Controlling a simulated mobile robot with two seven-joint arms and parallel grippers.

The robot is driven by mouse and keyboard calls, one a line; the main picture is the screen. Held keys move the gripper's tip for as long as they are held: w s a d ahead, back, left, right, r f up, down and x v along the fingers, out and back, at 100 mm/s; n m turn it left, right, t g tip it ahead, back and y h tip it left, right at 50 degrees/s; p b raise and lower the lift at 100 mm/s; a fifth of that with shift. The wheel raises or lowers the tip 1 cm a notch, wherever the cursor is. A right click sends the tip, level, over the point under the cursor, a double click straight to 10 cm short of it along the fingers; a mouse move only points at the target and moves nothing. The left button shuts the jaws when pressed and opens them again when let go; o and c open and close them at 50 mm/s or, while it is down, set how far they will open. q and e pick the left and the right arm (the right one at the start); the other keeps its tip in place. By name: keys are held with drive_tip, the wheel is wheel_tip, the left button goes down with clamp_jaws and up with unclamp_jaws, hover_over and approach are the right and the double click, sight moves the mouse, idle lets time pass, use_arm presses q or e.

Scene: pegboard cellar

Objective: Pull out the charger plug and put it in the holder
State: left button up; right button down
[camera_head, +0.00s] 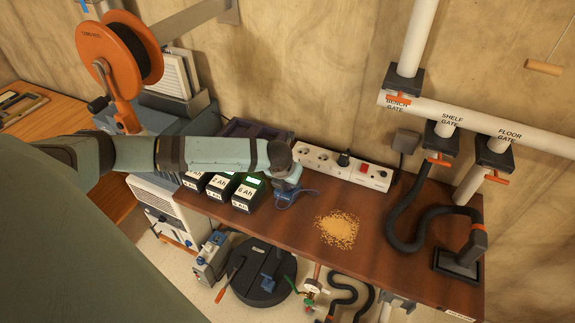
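A white power strip (318,158) lies along the back of the brown bench, against the wall. A black plug (344,158) sits upright in it, right of the empty-looking sockets; I take it to be the charger plug. My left arm reaches in from the left, and my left gripper (287,190) points down at the bench, in front of the strip's left end and left of the plug. A small blue item with a thin blue loop shows at its tip; I cannot tell whether the fingers hold it. The holder cannot be made out. My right gripper is out of view.
Several black battery boxes (247,193) stand left of the gripper. A pile of yellowish grains (338,229) lies mid-bench. A black hose (405,236) and its floor nozzle (460,262) take up the right end. White pipes (480,124) with orange gate handles run above.

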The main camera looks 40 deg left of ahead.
use_arm(q)
drive_tip(key=shift+s+f, duration=0.1)
drive_tip(key=shift+f, duration=0.35)
idle(0.6)
drive_tip(key=shift+r+p, duration=0.1)
drive_tip(key=shift+p, duration=0.55)
idle(0.5)
drive_tip(key=o, duration=1.6)
drive_tip(key=shift+c, duration=0.2)
drive_tip(key=shift+r, duration=0.15)
